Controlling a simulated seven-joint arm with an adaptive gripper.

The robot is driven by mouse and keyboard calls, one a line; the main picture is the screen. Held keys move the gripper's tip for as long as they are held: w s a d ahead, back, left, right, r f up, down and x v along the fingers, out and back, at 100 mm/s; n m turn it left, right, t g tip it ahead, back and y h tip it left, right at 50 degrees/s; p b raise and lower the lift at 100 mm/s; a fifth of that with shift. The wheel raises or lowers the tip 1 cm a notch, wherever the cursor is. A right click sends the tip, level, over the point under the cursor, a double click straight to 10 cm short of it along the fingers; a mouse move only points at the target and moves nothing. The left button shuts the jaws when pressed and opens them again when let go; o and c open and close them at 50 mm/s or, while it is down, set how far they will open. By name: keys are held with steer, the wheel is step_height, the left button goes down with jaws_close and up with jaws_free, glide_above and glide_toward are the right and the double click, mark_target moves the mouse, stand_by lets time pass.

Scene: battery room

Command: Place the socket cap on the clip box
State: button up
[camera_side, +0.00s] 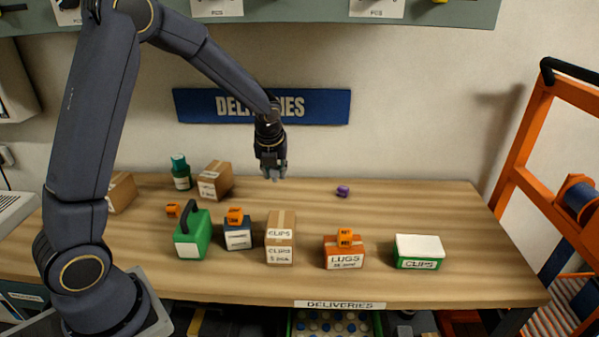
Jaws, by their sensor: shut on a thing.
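My gripper (273,172) hangs pointing down above the back of the wooden table, left of the middle. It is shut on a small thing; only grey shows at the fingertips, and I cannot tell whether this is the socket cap. Two boxes read CLIPS: a tall cardboard box (280,246) at the front middle, and a low green box with a white lid (420,253) at the front right. The gripper is behind and above the cardboard one, and well left of the green one. Nothing stands on either box.
A purple piece (343,191) lies at the back. A red LUGS box (343,256) and a blue box (237,238) carry orange pieces. A green container (192,238), an orange block (173,210), a bottle (181,172) and a cardboard box (215,181) stand left. The table's right back is clear.

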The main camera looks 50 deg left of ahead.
steer(key=d+r+m+t+h, duration=0.1)
steer(key=d+r+m+h, duration=0.3)
steer(key=d, duration=1)
steer(key=d+r+m+y, duration=0.15)
steer(key=d+m, duration=0.35)
steer(key=d, duration=0.9)
glide_toward(411, 241)
steer(key=shift+w+a+f+h, duration=0.45)
steer(key=shift+w+a+f, duration=0.1)
steer(key=shift+w+f, duration=0.25)
steer(key=shift+w+d+f, duration=0.1)
steer(key=shift+w+f, duration=0.15)
steer(key=shift+f, duration=1.75)
